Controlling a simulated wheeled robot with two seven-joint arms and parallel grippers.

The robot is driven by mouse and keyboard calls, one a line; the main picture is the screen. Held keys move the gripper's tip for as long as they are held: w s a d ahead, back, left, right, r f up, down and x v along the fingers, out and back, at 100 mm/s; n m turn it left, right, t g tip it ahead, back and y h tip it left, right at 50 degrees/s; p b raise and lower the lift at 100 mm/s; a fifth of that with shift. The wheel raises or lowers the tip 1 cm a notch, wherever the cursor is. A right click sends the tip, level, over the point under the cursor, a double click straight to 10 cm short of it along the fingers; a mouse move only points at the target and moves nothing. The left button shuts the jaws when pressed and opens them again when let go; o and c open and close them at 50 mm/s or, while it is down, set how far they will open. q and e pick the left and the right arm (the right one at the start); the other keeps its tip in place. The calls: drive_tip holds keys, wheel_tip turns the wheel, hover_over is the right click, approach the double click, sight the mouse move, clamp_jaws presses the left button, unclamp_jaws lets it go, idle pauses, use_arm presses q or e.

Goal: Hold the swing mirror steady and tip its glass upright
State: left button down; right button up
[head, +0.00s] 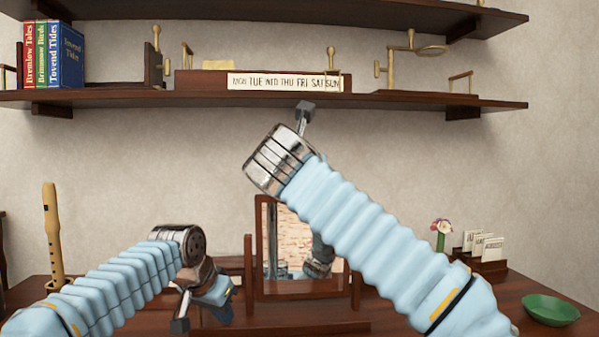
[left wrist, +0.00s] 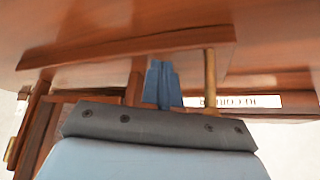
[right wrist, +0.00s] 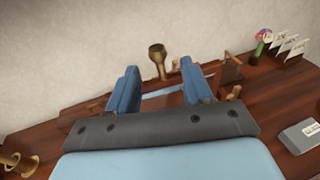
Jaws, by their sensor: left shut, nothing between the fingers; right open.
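The swing mirror stands on the table in the middle of the head view. Its dark wooden frame (head: 265,228) hangs between two posts, with the left post (head: 249,268) in plain sight. The glass (head: 292,245) reflects bricks and part of an arm; I cannot tell its exact tilt. My right forearm covers the frame's upper right. My left gripper (head: 218,292) is low, left of the left post, and shut; its closed fingers show in the left wrist view (left wrist: 163,83).
A shelf (head: 130,98) with books (head: 55,55) and a weekday strip (head: 285,83) runs above. On the table are a recorder (head: 52,235) at left, and a flower (head: 440,232), a card holder (head: 482,255) and a green bowl (head: 551,310) at right.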

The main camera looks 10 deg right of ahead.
use_arm(q)
drive_tip(key=shift+f, duration=0.5)
use_arm(e)
drive_tip(key=v, duration=0.4)
drive_tip(key=shift+s, duration=0.2)
use_arm(q)
wheel_tip(320, 180, up, 4)
drive_tip(key=p, duration=0.3)
drive_tip(key=shift+f, duration=0.25)
drive_tip(key=shift+r+p, duration=1)
drive_tip(key=shift+r, duration=0.55)
use_arm(e)
drive_tip(key=shift+w+r, duration=0.1)
drive_tip(key=shift+r, duration=2.4)
